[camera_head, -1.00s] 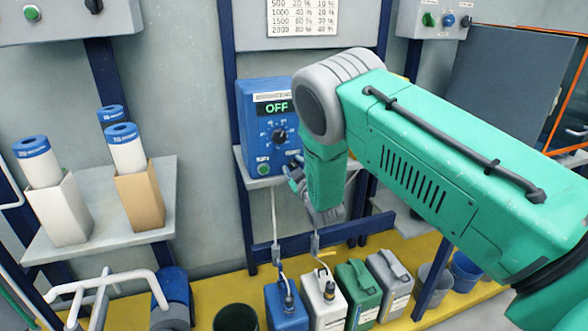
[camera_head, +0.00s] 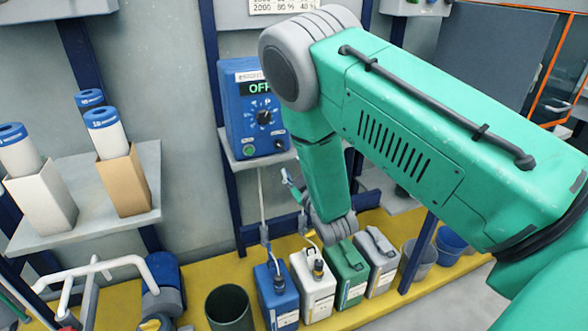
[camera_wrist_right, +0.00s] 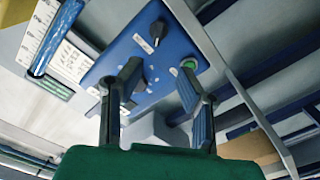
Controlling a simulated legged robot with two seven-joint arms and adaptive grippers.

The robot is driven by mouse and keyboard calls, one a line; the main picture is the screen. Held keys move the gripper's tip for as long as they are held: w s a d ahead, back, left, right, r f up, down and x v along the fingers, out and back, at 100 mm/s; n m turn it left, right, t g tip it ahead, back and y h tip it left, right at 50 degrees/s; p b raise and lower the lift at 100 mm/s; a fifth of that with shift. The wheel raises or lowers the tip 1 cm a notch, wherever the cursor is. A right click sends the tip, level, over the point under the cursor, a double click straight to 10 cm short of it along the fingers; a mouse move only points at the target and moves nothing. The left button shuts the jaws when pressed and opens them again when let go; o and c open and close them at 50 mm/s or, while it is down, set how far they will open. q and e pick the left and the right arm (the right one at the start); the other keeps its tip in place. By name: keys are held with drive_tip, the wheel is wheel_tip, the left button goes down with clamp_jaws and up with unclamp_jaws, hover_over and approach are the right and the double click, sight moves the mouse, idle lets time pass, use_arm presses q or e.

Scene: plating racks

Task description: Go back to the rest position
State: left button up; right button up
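My right arm comes in from the right in the head view. Its gripper (camera_head: 288,184) is small and partly hidden behind my forearm, in front of the shelf under the blue control box (camera_head: 240,110). In the right wrist view my right gripper (camera_wrist_right: 160,88) has its two dark fingers spread apart with nothing between them. Beyond them is the blue control box (camera_wrist_right: 150,55) with a black knob and a green button, with a clear gap in the head view. The box's display reads OFF. My left gripper is in neither view.
Below stand blue (camera_head: 278,298), white (camera_head: 314,290), green (camera_head: 347,275) and grey (camera_head: 377,262) canisters on a yellow platform (camera_head: 200,290). A left shelf (camera_head: 85,205) holds boxed cylinders. A dark bucket (camera_head: 229,308) and white tubing (camera_head: 95,268) are lower left.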

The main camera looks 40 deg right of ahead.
idle(0.3)
drive_tip(key=s+a+f+m+g+y, duration=0.2)
drive_tip(key=s+a+f+g, duration=0.2)
drive_tip(key=s+f+g, duration=0.7)
drive_tip(key=s+a+f+g, duration=0.2)
drive_tip(key=s+f, duration=0.1)
drive_tip(key=s, duration=0.6)
drive_tip(key=s+a+f+m+g+y, duration=0.1)
drive_tip(key=s+a+f+g, duration=0.1)
drive_tip(key=s, duration=0.6)
drive_tip(key=s+a+f+m+g+y, duration=0.1)
drive_tip(key=s+a+f+g, duration=0.1)
drive_tip(key=s+f, duration=0.3)
drive_tip(key=s+a, duration=0.1)
drive_tip(key=s, duration=0.3)
drive_tip(key=shift+s+a+f, duration=0.2)
drive_tip(key=shift+s+a, duration=0.05)
drive_tip(key=shift+s, duration=0.05)
drive_tip(key=shift+o, duration=0.2)
drive_tip(key=shift+w+f, duration=0.1)
drive_tip(key=shift+w, duration=0.05)
